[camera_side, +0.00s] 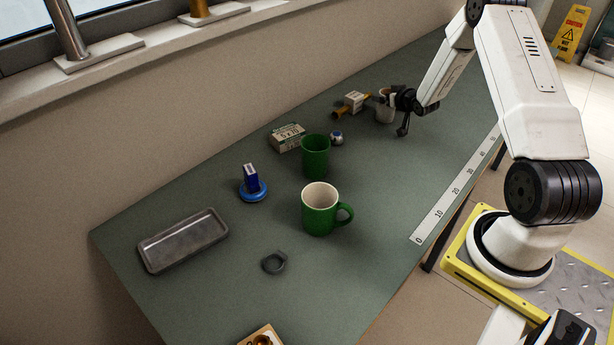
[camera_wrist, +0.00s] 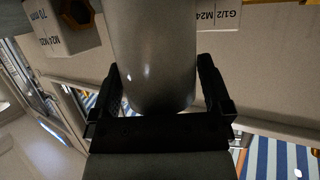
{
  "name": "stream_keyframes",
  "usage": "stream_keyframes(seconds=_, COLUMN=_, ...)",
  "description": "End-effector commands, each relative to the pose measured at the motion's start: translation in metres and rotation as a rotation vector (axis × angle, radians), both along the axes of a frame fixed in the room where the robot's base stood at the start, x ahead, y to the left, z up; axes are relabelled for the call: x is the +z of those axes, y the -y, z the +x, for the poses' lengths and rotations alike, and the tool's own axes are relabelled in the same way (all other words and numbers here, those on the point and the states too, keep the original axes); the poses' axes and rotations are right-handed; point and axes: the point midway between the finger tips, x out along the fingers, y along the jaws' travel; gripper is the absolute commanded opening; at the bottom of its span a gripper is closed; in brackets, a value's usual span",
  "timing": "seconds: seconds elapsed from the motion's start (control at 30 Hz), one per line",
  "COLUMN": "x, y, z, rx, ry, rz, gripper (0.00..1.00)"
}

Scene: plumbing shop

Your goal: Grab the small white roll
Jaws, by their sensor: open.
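My gripper (camera_side: 392,98) is open at the far end of the bench. A pale, smooth cylinder (camera_wrist: 155,55) stands between its two fingers in the wrist view; I cannot see that either finger presses on it. In the side view it looks like a whitish cup or roll (camera_side: 384,113), partly hidden by my gripper. A small round white and blue item (camera_side: 336,138) lies on the bench to the left of my gripper, apart from it. I cannot tell for sure which of these two is the small white roll.
Nearby are a labelled box (camera_side: 287,138), a green cup (camera_side: 315,157) and a green mug (camera_side: 319,210).

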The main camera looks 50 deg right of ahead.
Motion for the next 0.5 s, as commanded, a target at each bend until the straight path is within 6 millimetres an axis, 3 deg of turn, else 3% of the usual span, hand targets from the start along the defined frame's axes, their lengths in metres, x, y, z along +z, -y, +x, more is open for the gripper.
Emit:
stream_keyframes(seconds=0.23, x=0.0001, y=0.0, z=-0.0003, rx=0.0, ry=0.0, rz=0.0, gripper=1.0)
stream_keyframes(seconds=0.27, x=0.0001, y=0.0, z=-0.0003, rx=0.0, ry=0.0, rz=0.0, gripper=0.94)
stream_keyframes(seconds=0.5, x=0.0001, y=0.0, z=-0.0003, rx=0.0, ry=0.0, rz=0.0, gripper=0.17)
